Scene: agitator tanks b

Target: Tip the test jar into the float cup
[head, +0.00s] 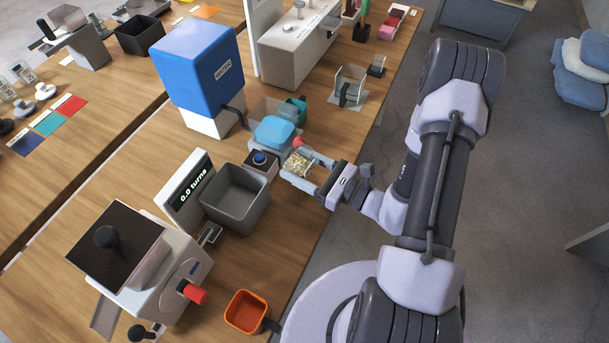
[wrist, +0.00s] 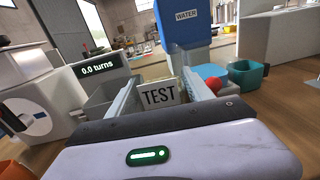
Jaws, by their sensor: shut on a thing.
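My gripper (head: 311,174) is shut on the test jar (head: 298,163), a clear square jar with pale grains inside. The jar looks about upright, held above the table near its front edge. In the wrist view its TEST label (wrist: 159,94) faces me between the two fingers (wrist: 157,92). Just beyond the jar are a blue rounded piece (head: 275,132) by a clear-walled box and a small red ball (head: 298,142). Behind them stands a teal cup (head: 293,108), also in the wrist view (wrist: 247,73). No label shows which piece is the float cup.
A grey bin (head: 235,199) and a blue button box (head: 261,162) stand left of the jar. A blue WATER tank (head: 201,65) rises behind. A machine with a red knob (head: 146,255) and an orange cup (head: 246,312) stand nearer. A clear stand (head: 349,87) is farther right.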

